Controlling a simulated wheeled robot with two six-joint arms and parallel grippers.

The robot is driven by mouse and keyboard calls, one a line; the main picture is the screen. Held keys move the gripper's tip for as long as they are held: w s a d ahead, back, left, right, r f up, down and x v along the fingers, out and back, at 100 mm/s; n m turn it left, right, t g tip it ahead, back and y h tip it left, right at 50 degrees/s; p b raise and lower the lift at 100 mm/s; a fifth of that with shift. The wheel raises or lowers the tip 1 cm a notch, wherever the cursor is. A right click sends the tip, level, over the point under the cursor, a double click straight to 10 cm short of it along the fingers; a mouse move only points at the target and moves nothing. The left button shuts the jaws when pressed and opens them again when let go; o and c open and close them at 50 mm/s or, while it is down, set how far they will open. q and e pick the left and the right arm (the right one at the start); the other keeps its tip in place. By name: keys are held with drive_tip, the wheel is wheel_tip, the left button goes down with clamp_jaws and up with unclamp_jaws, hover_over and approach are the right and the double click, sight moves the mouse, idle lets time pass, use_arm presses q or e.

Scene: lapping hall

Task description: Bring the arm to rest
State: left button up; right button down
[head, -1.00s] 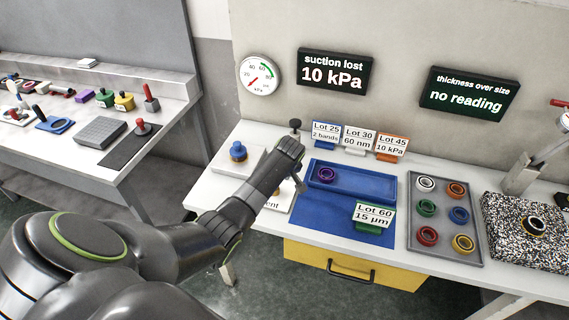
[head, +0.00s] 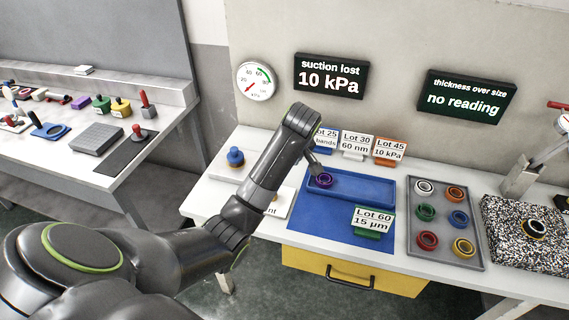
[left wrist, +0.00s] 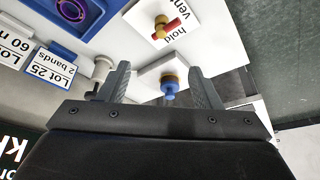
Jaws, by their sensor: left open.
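My left arm comes in from the left in the head view and reaches over the white bench (head: 205,204). My left gripper is mostly hidden behind its own wrist there; one finger shows near the blue tray. In the left wrist view the left gripper (left wrist: 160,88) is open, with nothing between its two fingers. Beyond the fingertips is a blue knob (left wrist: 169,84) with a brass collar on a white block; it also shows in the head view (head: 236,156). A purple ring (head: 322,181) lies in the blue tray (head: 365,190). My right gripper is out of view.
A grey tray (head: 447,257) of coloured rings and a speckled block (head: 505,215) are at right. A red-handled valve (left wrist: 167,28) is beside the knob. A side table (head: 60,165) is at left.

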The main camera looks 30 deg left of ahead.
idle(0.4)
use_arm(q)
drive_tip(key=s+f+m+h, duration=0.1)
drive_tip(key=s+f+m, duration=0.2)
drive_tip(key=s+f, duration=0.45)
drive_tip(key=s+f+m, duration=0.3)
drive_tip(key=s+f, duration=0.1)
drive_tip(key=s, duration=0.6)
drive_tip(key=s+d+m+t, duration=0.15)
drive_tip(key=s+m, duration=0.35)
drive_tip(key=s, duration=1.2)
wheel_tip(320, 180, down, 27)
drive_tip(key=s+a+g+h+b, duration=0.1)
drive_tip(key=a+b, duration=0.1)
drive_tip(key=s+d+f+g, duration=0.1)
drive_tip(key=s+f, duration=1.3)
drive_tip(key=f, duration=0.1)
drive_tip(key=shift+s+d+f+h+b, duration=0.15)
drive_tip(key=shift+s+f+h+b, duration=0.2)
drive_tip(key=shift+h+b, duration=0.05)
